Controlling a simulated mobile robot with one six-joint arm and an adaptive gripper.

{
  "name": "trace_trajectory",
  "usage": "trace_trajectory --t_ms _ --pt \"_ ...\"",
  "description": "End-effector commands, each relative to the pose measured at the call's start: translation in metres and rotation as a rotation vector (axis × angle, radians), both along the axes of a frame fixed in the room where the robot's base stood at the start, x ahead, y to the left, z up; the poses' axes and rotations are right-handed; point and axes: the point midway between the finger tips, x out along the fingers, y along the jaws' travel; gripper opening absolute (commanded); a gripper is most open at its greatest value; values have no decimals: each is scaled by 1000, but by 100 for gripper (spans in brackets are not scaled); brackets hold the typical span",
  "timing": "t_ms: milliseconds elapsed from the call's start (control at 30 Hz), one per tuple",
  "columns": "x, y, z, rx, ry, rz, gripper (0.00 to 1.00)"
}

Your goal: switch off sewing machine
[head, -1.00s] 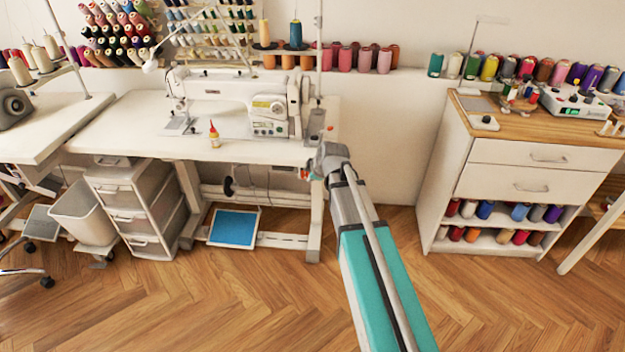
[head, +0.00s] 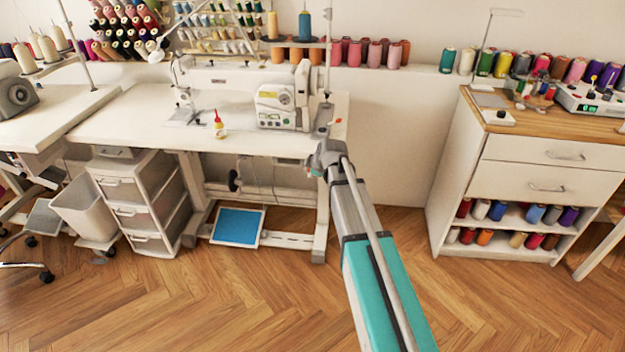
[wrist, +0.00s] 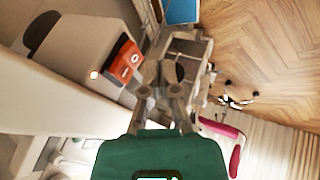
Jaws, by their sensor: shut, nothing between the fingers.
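The white sewing machine (head: 284,97) stands on a white table (head: 115,118) in the head view. In the wrist view, an orange-red switch box (wrist: 124,62) with pale markings is mounted by the table's underside, left of and apart from my fingertips. A small light (wrist: 93,74) glows next to it. My gripper (wrist: 167,76) is shut and empty. In the head view my wrist is at the table's right front corner, and my fingers and most of the switch box are hidden.
A yellow bottle (head: 219,126) stands on the table. A blue pedal (head: 238,226) and a drawer unit (head: 140,205) are below. A white cabinet (head: 510,185) stands to the right, with clear floor (head: 400,230) before it.

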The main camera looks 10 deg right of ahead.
Motion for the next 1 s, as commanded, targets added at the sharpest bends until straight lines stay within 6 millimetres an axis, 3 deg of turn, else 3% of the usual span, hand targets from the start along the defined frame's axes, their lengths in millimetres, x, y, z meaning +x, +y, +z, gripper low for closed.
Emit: trace_trajectory --t_ms 200,667,1000 --pt "15 -5 -2 0 1 0 0" --pt "16 -6 -3 0 -1 0 0" --pt "18 -31 -7 -20 -57 -28 0"
